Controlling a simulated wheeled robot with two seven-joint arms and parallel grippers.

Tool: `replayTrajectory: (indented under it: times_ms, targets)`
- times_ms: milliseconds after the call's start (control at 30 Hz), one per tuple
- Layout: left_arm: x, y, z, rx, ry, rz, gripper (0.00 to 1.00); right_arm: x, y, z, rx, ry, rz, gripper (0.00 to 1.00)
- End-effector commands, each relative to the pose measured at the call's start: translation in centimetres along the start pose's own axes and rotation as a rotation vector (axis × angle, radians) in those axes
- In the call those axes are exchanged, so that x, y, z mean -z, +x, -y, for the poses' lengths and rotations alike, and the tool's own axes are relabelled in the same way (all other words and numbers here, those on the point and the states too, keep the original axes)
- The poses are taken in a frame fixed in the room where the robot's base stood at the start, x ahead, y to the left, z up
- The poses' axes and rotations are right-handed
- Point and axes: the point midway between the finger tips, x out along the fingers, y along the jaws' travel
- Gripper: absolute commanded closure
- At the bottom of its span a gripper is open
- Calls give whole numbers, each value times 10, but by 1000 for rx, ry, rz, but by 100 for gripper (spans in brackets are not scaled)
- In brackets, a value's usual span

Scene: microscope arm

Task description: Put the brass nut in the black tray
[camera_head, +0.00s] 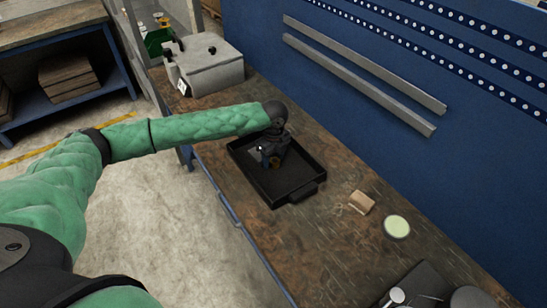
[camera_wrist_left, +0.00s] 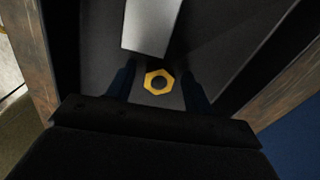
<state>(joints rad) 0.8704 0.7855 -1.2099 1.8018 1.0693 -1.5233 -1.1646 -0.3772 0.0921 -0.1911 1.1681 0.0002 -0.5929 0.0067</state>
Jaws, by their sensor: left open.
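The black tray (camera_head: 309,192) lies on the workbench in the head view, with its dark floor also showing in the left wrist view (camera_wrist_left: 92,60). The brass nut (camera_wrist_left: 158,72) is a yellow hexagon with a dark centre, inside the tray's outline and between my left fingers in the wrist view. A small brassy patch of it shows under the gripper in the head view. My left gripper (camera_head: 270,158) points down over the tray; it is open, with a finger on each side of the nut (camera_wrist_left: 160,88). Whether the nut touches the tray floor is unclear. My right gripper is out of view.
A pale grey flat piece (camera_wrist_left: 150,25) shows inside the tray beyond the nut. A grey box-shaped device (camera_head: 208,70) stands at the bench's back left. A small tan block (camera_head: 361,202) and a pale green disc (camera_head: 397,226) lie right of the tray. A blue wall panel (camera_head: 330,90) runs behind.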

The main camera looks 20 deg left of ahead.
Motion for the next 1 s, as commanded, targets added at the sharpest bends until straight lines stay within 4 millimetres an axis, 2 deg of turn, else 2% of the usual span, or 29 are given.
replayTrajectory:
  times_ms: [267, 333, 600, 800, 1000]
  targets:
    - [0, -10, 0, 2, 0, 0, 48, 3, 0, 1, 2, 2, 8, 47]
    - [0, -17, 1, 3, -1, 0, 48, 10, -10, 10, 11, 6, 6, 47]
    - [0, -60, 1, 3, 1, 1, 48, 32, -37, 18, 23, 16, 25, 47]
    - [0, -92, 1, 2, 0, 0, 48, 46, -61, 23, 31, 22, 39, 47]
    - [0, -114, 1, 1, 0, 0, 48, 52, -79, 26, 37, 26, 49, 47]
